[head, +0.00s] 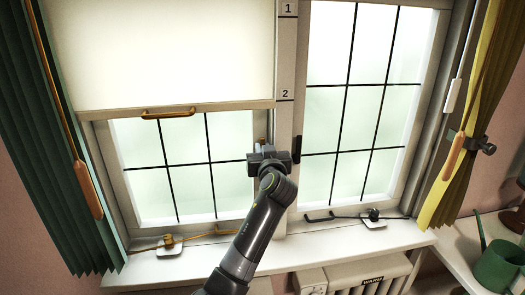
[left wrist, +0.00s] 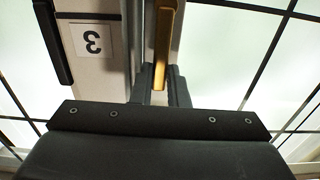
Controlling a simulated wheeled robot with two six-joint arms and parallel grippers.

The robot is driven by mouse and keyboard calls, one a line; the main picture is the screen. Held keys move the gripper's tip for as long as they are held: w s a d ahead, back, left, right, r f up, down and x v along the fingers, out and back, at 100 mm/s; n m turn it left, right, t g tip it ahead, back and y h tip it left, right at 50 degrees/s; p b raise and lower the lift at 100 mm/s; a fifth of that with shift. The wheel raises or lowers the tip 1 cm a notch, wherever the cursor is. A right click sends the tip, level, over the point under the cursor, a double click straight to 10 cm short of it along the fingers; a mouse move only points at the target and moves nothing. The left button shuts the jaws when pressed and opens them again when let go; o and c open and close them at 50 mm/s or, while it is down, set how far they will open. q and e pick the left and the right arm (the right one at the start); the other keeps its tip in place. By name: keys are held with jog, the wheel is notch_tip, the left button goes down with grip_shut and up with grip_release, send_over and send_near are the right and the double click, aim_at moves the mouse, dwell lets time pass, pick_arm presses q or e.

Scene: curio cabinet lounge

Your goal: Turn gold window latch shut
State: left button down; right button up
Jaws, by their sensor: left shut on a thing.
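The gold window latch (left wrist: 163,45) shows in the left wrist view as an upright gold handle on the pale frame, near the middle post. My left gripper (left wrist: 160,88) is shut on its lower end, with a dark finger on each side. In the head view my left gripper (head: 264,150) is at the middle post, beside the inner edge of the left window. There it hides most of the latch. My right gripper is not in view.
A black handle (left wrist: 52,42) and a label 3 (left wrist: 92,41) are beside the latch. A white blind (head: 165,50) covers the left window's top. A green curtain (head: 45,140) and yellow curtain (head: 480,110) hang at the sides. Stay bars (head: 170,243) lie along the sill.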

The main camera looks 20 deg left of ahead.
pick_arm(q)
jog(key=c, duration=1.4)
grip_release()
jog(key=shift+a, duration=0.1)
